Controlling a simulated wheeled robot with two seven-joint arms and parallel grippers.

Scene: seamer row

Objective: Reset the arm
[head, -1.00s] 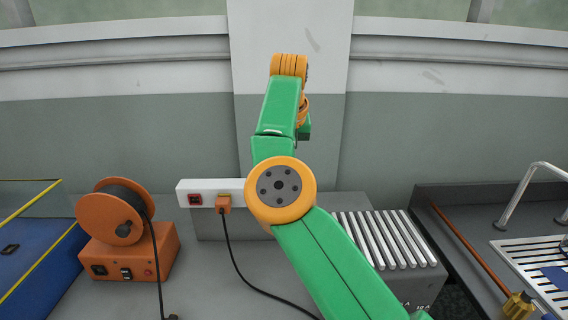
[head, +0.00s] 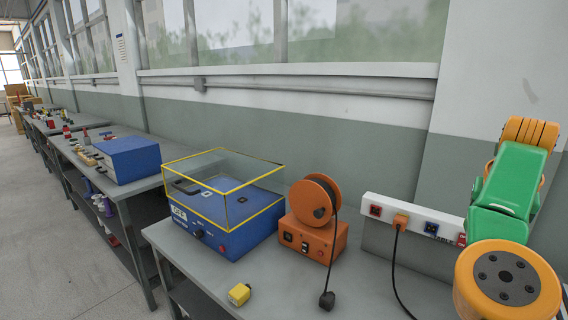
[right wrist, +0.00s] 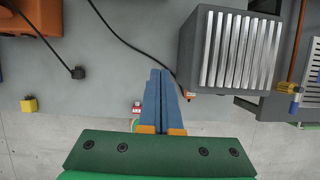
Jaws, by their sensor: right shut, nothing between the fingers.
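My right arm, green with orange joints, stands raised at the right edge of the head view, folded in front of the wall. Its gripper is hidden in the head view. In the right wrist view my right gripper (right wrist: 160,73) points out over the grey bench, its two blue fingers closed against each other with nothing between them. My left gripper is not in view.
A white socket strip (head: 378,209) holds an orange plug (head: 400,220). An orange cable reel box (head: 313,240), a blue clear-lidded machine (head: 215,232) and a yellow block (head: 238,294) stand on the bench. A grey roller unit (right wrist: 192,45) lies right of my fingers.

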